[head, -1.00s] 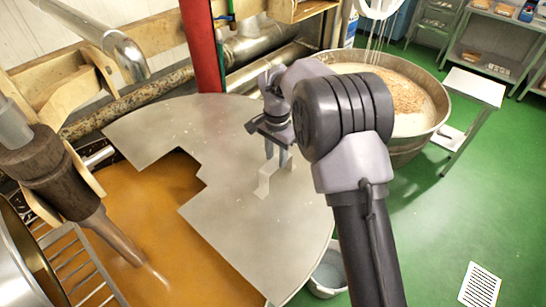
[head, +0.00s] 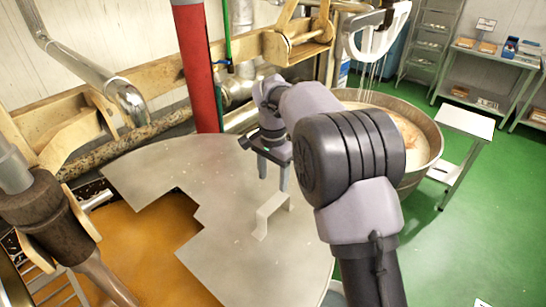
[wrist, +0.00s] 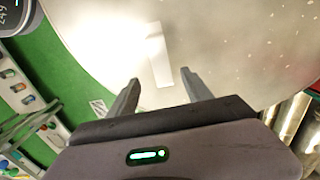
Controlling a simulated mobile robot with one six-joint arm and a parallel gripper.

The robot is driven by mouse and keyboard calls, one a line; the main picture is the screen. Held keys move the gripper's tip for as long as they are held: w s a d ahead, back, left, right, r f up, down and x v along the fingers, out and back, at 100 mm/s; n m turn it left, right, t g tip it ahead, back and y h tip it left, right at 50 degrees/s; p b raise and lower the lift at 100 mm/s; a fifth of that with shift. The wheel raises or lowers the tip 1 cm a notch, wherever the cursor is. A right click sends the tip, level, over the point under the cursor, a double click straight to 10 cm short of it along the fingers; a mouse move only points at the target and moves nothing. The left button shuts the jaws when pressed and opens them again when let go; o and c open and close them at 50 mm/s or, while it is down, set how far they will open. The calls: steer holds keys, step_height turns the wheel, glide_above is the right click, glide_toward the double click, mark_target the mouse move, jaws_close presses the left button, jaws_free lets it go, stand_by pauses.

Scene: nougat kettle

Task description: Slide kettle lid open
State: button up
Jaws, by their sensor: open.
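The kettle lid (head: 150,165) is a flat grey metal plate with a stepped edge. It covers the back and right of the kettle, leaving the front left open. A bent metal strip handle (head: 270,212) stands on it. My gripper (head: 272,183) is open and empty, pointing down just above and behind the handle. In the wrist view, the open fingers (wrist: 158,82) point towards the lid (wrist: 230,45). The pale handle strip (wrist: 160,60) shows between and beyond the fingertips. I see no contact with it.
Orange-brown mass (head: 150,235) shows in the kettle's open part. A dark wooden stirrer post (head: 45,210) stands at left. A red column (head: 197,65) rises behind the lid. Another large bowl (head: 425,145) with a whisk above is at right.

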step_height(320, 180, up, 8)
steer(key=p, duration=0.1)
steer(key=shift+r, duration=0.25)
steer(key=s+d+f+n+t+y+b, duration=0.1)
steer(key=s+d+f+b, duration=0.15)
steer(key=s+b, duration=0.45)
steer(key=s+d+f+n+t+b, duration=0.1)
steer(key=s+d+f+t+b, duration=0.1)
steer(key=s+d+b, duration=0.4)
steer(key=s+d+f+n+t+y+b, duration=0.1)
steer(key=s+f+t+b, duration=0.1)
steer(key=s+f+b, duration=0.9)
steer(key=s+f, duration=0.4)
steer(key=s, duration=0.4)
steer(key=shift+d+n+t, duration=0.15)
steer(key=shift+n+t, duration=0.15)
steer(key=shift+t, duration=0.1)
